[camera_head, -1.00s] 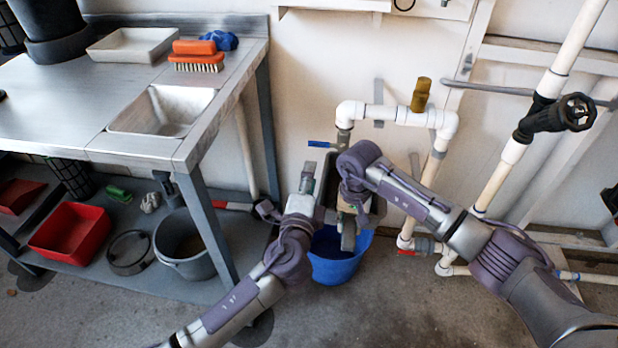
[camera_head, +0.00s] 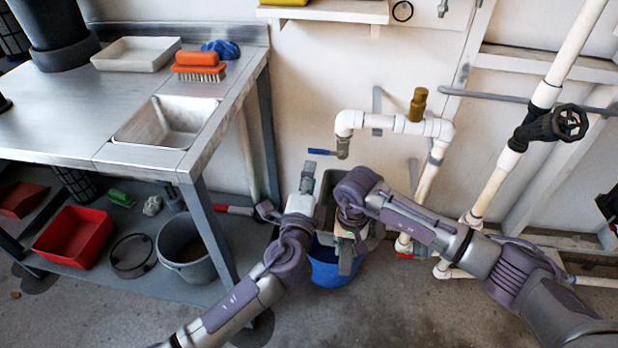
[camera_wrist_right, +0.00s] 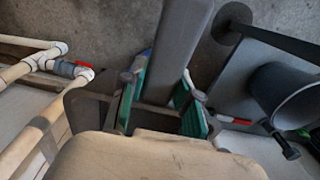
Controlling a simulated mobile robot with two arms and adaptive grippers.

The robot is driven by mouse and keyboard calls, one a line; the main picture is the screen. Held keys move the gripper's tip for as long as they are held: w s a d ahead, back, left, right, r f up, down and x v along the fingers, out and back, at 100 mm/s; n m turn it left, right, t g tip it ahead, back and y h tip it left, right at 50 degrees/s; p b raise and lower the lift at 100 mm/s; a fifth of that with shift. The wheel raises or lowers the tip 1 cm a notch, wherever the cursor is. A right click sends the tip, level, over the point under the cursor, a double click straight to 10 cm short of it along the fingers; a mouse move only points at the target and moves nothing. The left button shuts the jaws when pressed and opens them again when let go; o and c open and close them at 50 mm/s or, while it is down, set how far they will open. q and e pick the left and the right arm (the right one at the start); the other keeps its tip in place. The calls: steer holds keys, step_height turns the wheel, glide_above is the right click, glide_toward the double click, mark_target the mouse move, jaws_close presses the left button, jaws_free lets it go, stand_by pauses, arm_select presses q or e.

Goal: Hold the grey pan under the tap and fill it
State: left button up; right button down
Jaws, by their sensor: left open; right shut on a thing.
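The tap (camera_head: 343,146) is a pipe outlet on the white wall, with a blue lever (camera_head: 320,152) pointing left. My left gripper (camera_head: 308,172) is open and empty just below the lever; I cannot tell whether they touch. My right gripper (camera_head: 347,228) is shut on the handle of the grey pan (camera_head: 326,196), below the tap and largely in front of the pan. In the right wrist view its green-padded fingers (camera_wrist_right: 160,105) flank the dark grey handle (camera_wrist_right: 187,45). The pan's inside is hidden and no water is visible.
A blue bucket (camera_head: 331,268) stands on the floor below the right gripper. A steel sink bench (camera_head: 60,95) is at left; its lower shelf holds a grey bucket (camera_head: 185,262) and red tub (camera_head: 73,236). White pipes with a black valve (camera_head: 550,125) are at right.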

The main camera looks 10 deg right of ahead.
mark_target(345, 271)
steer(key=shift+s+a+p, duration=0.25)
steer(key=shift+s+p, duration=0.05)
steer(key=shift+s, duration=0.45)
steer(key=shift+s+a+p, duration=0.25)
steer(key=shift+s, duration=0.55)
steer(key=shift+s+a+p, duration=0.25)
steer(key=shift+s+p, duration=0.05)
steer(key=shift+s, duration=0.45)
steer(key=shift+s+a+f, duration=0.1)
steer(key=shift+s+a, duration=0.05)
steer(key=shift+s, duration=0.4)
steer(key=shift+s+a+f, duration=0.1)
steer(key=shift+s+a, duration=0.05)
steer(key=shift+s, duration=0.4)
